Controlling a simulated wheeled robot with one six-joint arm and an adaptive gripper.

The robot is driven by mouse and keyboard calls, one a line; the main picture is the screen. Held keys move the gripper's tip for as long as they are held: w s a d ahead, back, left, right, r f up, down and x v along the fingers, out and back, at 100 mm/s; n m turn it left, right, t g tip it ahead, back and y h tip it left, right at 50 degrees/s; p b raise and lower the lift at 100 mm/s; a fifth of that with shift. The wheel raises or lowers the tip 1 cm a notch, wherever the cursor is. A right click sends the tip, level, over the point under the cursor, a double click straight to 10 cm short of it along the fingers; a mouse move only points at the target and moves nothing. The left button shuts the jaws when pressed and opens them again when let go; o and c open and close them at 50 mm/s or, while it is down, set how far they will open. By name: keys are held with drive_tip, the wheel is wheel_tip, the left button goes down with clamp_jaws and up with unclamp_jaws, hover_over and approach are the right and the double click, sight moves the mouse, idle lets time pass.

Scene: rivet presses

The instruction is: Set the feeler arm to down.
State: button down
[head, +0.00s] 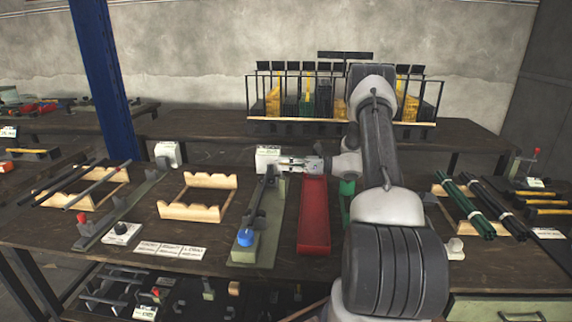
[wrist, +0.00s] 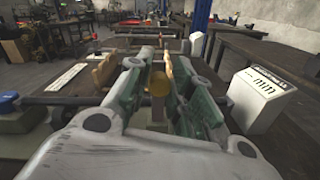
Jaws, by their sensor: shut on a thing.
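A green-grey press fixture (head: 268,220) stands mid-table with a blue knob (head: 245,237) at its near end and grey upright parts along it. My gripper (head: 290,164) is over its far end, beside a white box (head: 266,155). In the wrist view, my gripper's green-padded fingers (wrist: 158,80) are shut around a yellow-brown round knob (wrist: 158,84). I cannot tell for sure whether this knob belongs to the feeler arm, as the fingers hide what lies behind. The blue knob (wrist: 8,98) also shows at the wrist view's left edge, and the white box (wrist: 262,95) at right.
A red tray (head: 314,228) lies right of the fixture. A wooden cradle (head: 190,212) and label cards (head: 170,250) lie left of it. Green and black rods (head: 478,205) rest at the right. A rack (head: 270,112) stands on the back bench.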

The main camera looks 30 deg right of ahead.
drive_tip(key=shift+a, duration=0.1)
drive_tip(key=g+h, duration=0.1)
drive_tip(key=w+a+h, duration=0.1)
drive_tip(key=shift+a+r+g+h, duration=0.2)
drive_tip(key=shift+a+g+h, duration=0.1)
drive_tip(key=shift+g, duration=0.1)
drive_tip(key=w+a+f+g+h, duration=0.1)
drive_tip(key=g+h, duration=0.1)
drive_tip(key=h, duration=0.1)
drive_tip(key=w+a+f+g+h, duration=0.1)
drive_tip(key=g+h, duration=0.1)
drive_tip(key=h, duration=0.1)
drive_tip(key=a+f+g+h, duration=0.1)
drive_tip(key=a+g+h, duration=0.1)
drive_tip(key=h, duration=0.1)
drive_tip(key=shift+w+a+f+g, duration=0.1)
drive_tip(key=shift+w+f+g, duration=0.25)
drive_tip(key=shift+w+g, duration=0.05)
drive_tip(key=shift+f+g+h, duration=0.35)
drive_tip(key=shift+g+h, duration=0.05)
drive_tip(key=shift+h, duration=0.3)
drive_tip(key=c, duration=1.3)
unclamp_jaws()
drive_tip(key=shift+c, duration=0.2)
